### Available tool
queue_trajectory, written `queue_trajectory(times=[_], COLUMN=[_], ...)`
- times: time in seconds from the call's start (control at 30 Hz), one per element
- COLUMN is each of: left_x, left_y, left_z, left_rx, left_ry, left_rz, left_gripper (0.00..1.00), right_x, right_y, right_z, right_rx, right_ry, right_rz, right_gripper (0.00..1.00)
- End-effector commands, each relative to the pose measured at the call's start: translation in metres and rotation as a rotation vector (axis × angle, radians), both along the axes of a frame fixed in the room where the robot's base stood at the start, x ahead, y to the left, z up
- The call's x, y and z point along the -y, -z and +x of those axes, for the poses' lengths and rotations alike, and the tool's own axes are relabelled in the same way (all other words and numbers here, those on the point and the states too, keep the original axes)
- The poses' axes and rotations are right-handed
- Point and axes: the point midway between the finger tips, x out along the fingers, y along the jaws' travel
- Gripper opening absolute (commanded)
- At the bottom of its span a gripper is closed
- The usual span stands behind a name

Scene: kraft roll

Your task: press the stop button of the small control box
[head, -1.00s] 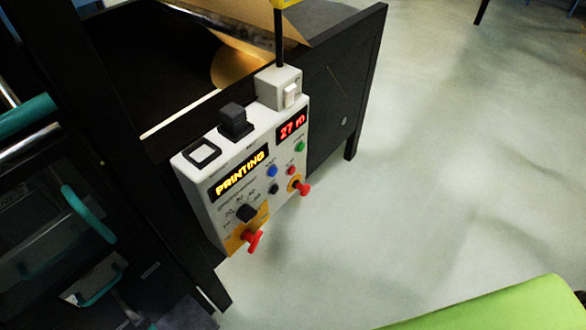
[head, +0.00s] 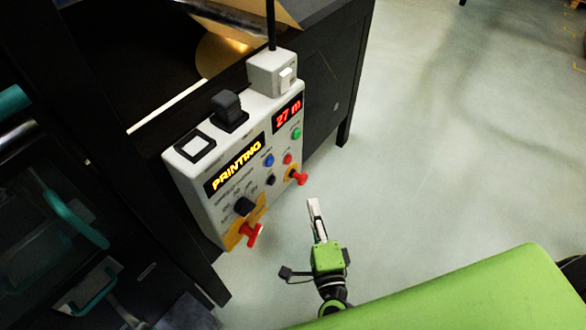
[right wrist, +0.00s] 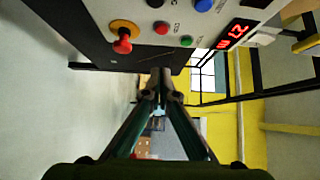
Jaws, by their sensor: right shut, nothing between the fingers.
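The pale grey control box (head: 190,178) hangs on the dark machine frame, with a lit "PRINTING" display (head: 236,165) and a red "27 m" display (head: 288,113). On its face are a small red button (head: 288,158), a green button (head: 296,133), a blue one and a black one. A red mushroom button (head: 301,178) sticks out from a yellow plate at the lower right. In the right wrist view the red button (right wrist: 161,28) and the mushroom button (right wrist: 122,40) show near the top. My right gripper (head: 313,206) is shut and empty, apart from the box, below the mushroom button.
A black selector (head: 243,206) and a red switch (head: 250,234) sit at the box's lower left. A small grey box with a white rocker (head: 286,77) stands on top. A green surface (head: 480,290) fills the lower right. Pale floor (head: 450,150) is open beyond.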

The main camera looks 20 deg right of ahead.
Motion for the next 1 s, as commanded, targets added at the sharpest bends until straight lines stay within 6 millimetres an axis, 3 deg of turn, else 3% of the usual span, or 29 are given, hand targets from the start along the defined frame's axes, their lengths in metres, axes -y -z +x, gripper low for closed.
queue_trajectory(times=[0.33,0.47,0.9,1.0], left_x=[0.0,0.0,0.0,0.0], left_y=[0.0,0.001,0.011,0.014], left_z=[0.0,0.0,0.0,0.0], left_rx=[0.0,0.0,-0.001,-0.001], left_ry=[0.0,0.0,0.0,0.0], left_rz=[0.0,0.0,0.0,0.0], left_gripper=[0.0,0.0,0.0,0.0], right_x=[0.001,0.002,0.013,0.002], right_y=[0.0,-0.001,0.0,0.001], right_z=[0.002,0.013,0.101,0.114], right_rx=[0.001,0.003,0.004,0.001], right_ry=[0.001,0.002,0.002,0.001], right_rz=[0.001,0.001,0.0,0.004], right_gripper=[0.0,0.0,0.0,0.0])
